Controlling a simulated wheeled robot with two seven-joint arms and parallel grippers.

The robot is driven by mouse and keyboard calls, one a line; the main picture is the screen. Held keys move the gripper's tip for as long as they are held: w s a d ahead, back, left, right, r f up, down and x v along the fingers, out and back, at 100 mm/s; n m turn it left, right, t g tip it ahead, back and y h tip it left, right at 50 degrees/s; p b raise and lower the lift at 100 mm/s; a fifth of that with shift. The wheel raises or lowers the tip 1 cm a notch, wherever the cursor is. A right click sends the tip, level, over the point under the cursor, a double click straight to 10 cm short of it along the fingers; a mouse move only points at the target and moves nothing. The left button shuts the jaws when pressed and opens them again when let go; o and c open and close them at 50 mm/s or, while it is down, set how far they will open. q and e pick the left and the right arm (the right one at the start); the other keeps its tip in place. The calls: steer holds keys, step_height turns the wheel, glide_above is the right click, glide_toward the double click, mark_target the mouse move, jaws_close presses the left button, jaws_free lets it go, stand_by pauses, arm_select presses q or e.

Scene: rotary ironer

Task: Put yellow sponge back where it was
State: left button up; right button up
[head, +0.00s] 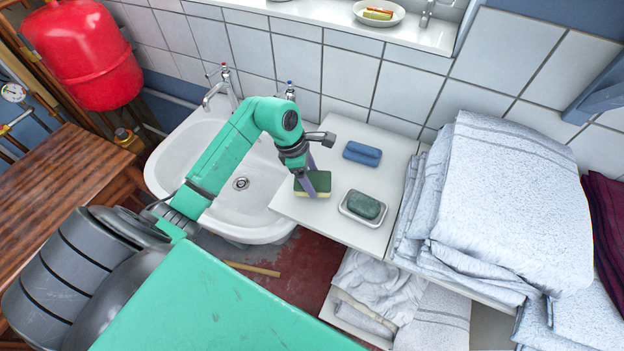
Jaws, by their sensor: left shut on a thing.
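A yellow sponge with a dark green top (324,185) is at the left part of the white shelf (330,221) beside the sink. My left gripper (312,190) points down over the sponge and is shut on it, with its purple-grey fingers on either side. The sponge is at or just above the shelf surface; I cannot tell if it touches. The yellow shows as a thin band along its lower edge. My right gripper does not show.
A blue sponge (361,153) and a green soap in a dish (363,206) share the shelf. The sink (214,183) is on the left, folded towels (510,200) on the right. A dish with small items (378,13) stands on the sill above. The shelf's front is clear.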

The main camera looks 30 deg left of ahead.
arm_select(q)
step_height(320, 180, down, 3)
steer(key=shift+r, duration=0.15)
steer(key=o, duration=0.9)
steer(key=shift+f, duration=0.2)
steer(key=shift+o, duration=1.3)
steer(key=shift+r, duration=0.2)
steer(key=b+v, duration=0.4)
steer(key=v, duration=0.7)
steer(key=shift+a, duration=0.15)
steer(key=shift+s+r, duration=0.1)
steer(key=shift+r, duration=0.4)
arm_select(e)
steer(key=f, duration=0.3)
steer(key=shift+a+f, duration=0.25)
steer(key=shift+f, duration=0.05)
